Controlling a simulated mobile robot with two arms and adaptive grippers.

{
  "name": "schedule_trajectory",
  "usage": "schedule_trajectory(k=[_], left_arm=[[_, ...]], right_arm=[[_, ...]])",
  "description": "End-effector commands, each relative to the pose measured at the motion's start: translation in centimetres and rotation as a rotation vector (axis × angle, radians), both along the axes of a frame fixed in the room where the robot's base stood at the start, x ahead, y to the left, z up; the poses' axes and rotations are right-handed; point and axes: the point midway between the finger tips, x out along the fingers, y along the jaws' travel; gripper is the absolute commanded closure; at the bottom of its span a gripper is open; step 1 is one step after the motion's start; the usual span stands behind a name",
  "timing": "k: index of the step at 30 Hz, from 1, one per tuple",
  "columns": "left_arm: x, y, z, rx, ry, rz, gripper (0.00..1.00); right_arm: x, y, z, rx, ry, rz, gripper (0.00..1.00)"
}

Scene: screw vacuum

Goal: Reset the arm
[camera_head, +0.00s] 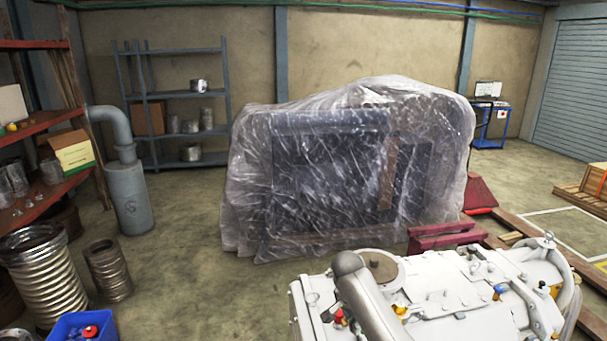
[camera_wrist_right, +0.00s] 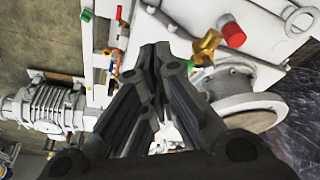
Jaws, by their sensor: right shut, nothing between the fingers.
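My right gripper (camera_wrist_right: 156,55) shows in the right wrist view with its dark fingers closed together and nothing held between them. Its fingertips are in front of the white machine (camera_wrist_right: 125,75). A brass fitting (camera_wrist_right: 207,45) with a red cap (camera_wrist_right: 231,34) is just right of the fingertips in that view. In the head view the white machine (camera_head: 440,285) fills the bottom right, with a thick grey pipe (camera_head: 365,300) and small coloured fittings on top. I cannot make out either gripper in the head view. My left gripper is not seen.
A large machine under clear plastic (camera_head: 340,170) stands behind the white one. Red shelves (camera_head: 35,45), ribbed hoses (camera_head: 45,275) and a blue bin (camera_head: 82,322) are at left. Red beams (camera_head: 440,238) and timber lie at right. Floor between is clear.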

Motion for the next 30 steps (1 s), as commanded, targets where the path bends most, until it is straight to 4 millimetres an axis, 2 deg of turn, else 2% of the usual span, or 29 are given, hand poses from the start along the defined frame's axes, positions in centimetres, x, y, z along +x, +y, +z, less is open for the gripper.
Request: schedule_trajectory(k=[1, 6, 8, 12, 15, 20, 24, 30], left_arm=[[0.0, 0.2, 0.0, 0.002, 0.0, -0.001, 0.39], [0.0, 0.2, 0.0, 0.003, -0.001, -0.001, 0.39], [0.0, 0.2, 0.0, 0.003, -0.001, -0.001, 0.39], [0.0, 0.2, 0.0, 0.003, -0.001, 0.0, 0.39], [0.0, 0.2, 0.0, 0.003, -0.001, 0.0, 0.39], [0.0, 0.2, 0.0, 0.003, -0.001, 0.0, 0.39], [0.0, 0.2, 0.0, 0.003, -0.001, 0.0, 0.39], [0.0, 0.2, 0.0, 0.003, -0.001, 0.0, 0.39]], right_arm=[[-1.4, -0.1, -1.9, 0.013, 0.01, 0.041, 1.0], [-6.0, -0.2, -6.1, 0.046, 0.024, 0.188, 1.0], [-8.0, -0.4, -7.4, 0.055, 0.027, 0.242, 1.0], [-13.3, -1.2, -9.7, 0.066, 0.027, 0.369, 1.0], [-17.4, -1.8, -10.6, 0.066, 0.024, 0.463, 1.0], [-24.3, -3.0, -10.6, 0.054, 0.017, 0.613, 1.0], [-29.9, -3.9, -9.4, 0.031, 0.01, 0.737, 1.0], [-34.8, -4.6, -7.3, 0.006, 0.001, 0.86, 1.0]])
